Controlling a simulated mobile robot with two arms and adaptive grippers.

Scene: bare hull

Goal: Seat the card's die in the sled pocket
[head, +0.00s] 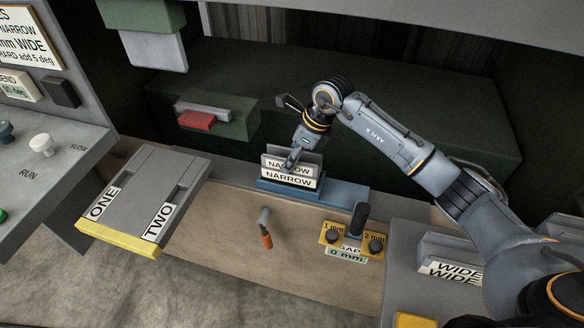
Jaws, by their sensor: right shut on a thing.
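The die with two NARROW labels (289,180) is at the blue sled (345,194) in the middle of the bench. It stands upright; its lower edge meets the sled, but I cannot tell how deep it sits in the pocket. My right gripper (294,158) is shut on the die from above and hides part of its upper label. A second die with WIDE labels (452,268) is in a grey holder at the right. A card (20,86) at the left edge shows a bend angle, partly cut off. My left gripper is out of view.
A yellow gap plate (329,234) with knobs, a black lever and a "0 mm" label stands front right of the sled. An orange-handled lever (266,240) is in front. A grey ONE/TWO pedal (143,200) and a RUN/SLOW panel (50,165) are at left.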

